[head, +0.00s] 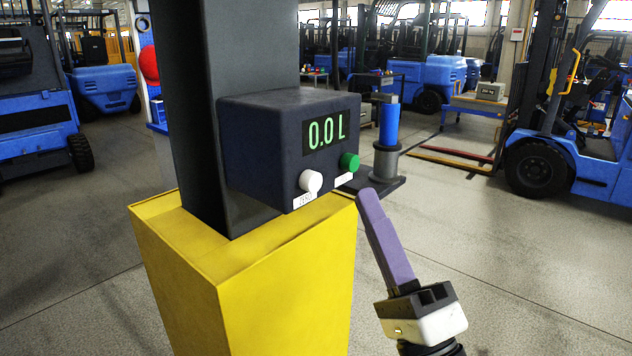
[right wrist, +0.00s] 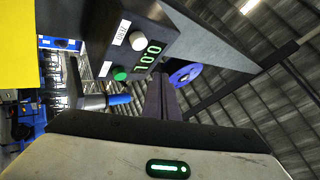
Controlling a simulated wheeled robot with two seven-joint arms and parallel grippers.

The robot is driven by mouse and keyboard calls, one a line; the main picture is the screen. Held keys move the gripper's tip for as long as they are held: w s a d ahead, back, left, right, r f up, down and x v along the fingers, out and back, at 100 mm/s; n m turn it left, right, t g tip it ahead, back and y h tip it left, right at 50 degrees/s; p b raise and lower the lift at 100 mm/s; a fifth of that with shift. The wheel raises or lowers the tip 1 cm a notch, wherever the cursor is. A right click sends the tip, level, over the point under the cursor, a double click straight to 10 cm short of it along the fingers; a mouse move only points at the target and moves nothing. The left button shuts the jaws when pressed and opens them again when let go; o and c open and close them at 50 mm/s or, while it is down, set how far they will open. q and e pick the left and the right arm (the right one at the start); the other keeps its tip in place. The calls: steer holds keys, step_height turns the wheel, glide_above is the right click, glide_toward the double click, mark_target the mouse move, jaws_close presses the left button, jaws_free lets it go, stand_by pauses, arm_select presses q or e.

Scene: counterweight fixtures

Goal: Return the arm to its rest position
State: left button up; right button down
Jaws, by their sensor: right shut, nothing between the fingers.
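My right gripper (head: 364,197) has its purple fingers shut and empty. Its fingertips are just right of and below the dark control box (head: 262,150), near the box's lower right corner; I cannot tell whether they touch it. The box's display (head: 328,134) reads 0.0 L. A white knob (head: 311,181) and a green knob (head: 349,162) stick out of its front. In the right wrist view the shut fingers (right wrist: 158,85) point toward the scene, with the green knob (right wrist: 119,74) and white knob (right wrist: 138,40) to their left. My left gripper is not in view.
The box is fixed to a dark post (head: 183,80) rising from a yellow pedestal (head: 285,290). A blue cylinder (head: 389,125) on a grey stand is behind my fingers. A blue forklift (head: 575,150) stands at the right. The floor right of my gripper is clear.

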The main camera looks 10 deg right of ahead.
stand_by(0.3)
step_height(320, 180, down, 27)
steer(key=a+n+g+h, duration=0.1)
steer(key=n+g+h, duration=0.1)
steer(key=n+g, duration=0.55)
steer(key=s+d+f+n+g+h, duration=0.1)
steer(key=s+f+n+g, duration=0.2)
steer(key=s+f, duration=0.5)
steer(key=s+d+f+n+g+h, duration=0.1)
steer(key=s+f+n+g, duration=0.3)
steer(key=s+f, duration=0.5)
step_height(320, 180, down, 9)
steer(key=shift+s+d+r+g, duration=0.15)
steer(key=shift+d+g, duration=0.4)
steer(key=shift+g, duration=0.7)
